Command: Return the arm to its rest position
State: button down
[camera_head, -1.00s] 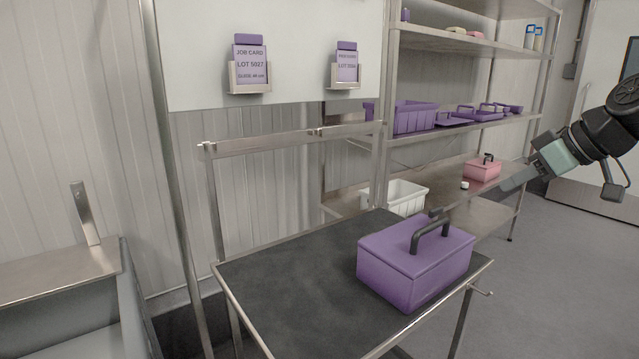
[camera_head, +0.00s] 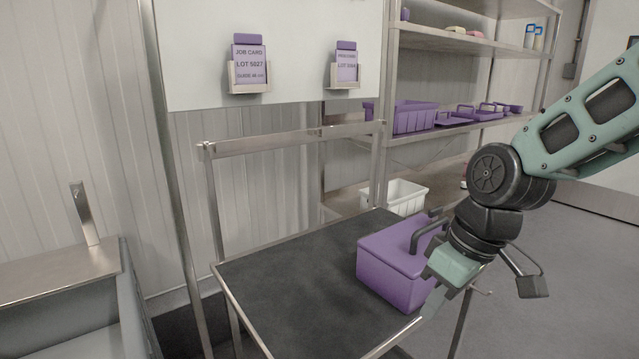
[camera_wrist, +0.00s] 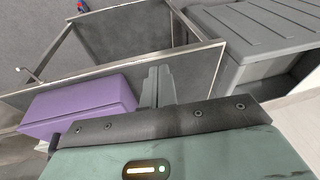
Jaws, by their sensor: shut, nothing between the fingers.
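My arm reaches in from the right in the head view. My gripper (camera_head: 430,300) hangs at its end, pointing down, in front of the right part of a purple lidded case (camera_head: 388,270). In the wrist view the two grey fingers (camera_wrist: 157,88) are together with nothing between them. The purple case also shows in the wrist view (camera_wrist: 80,105), left of the fingers. Its dark handle is partly hidden behind my arm in the head view. I cannot tell whether the gripper touches the case.
The case stands on a dark-topped metal table (camera_head: 290,285) with a raised rail. Behind are a shelf rack (camera_head: 440,140) with a purple crate (camera_head: 413,116) and a white bin (camera_head: 400,196). A metal basin (camera_head: 75,300) stands left. A grey lidded container (camera_wrist: 262,35) is in the wrist view.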

jog(key=s+a+f+g+h, duration=0.1)
jog(key=s+a+h, duration=0.1)
jog(key=s, duration=1.4)
jog(key=shift+s+a+f+m, duration=0.2)
jog(key=shift+s+f+m, duration=0.05)
jog(key=shift+s+m, duration=0.1)
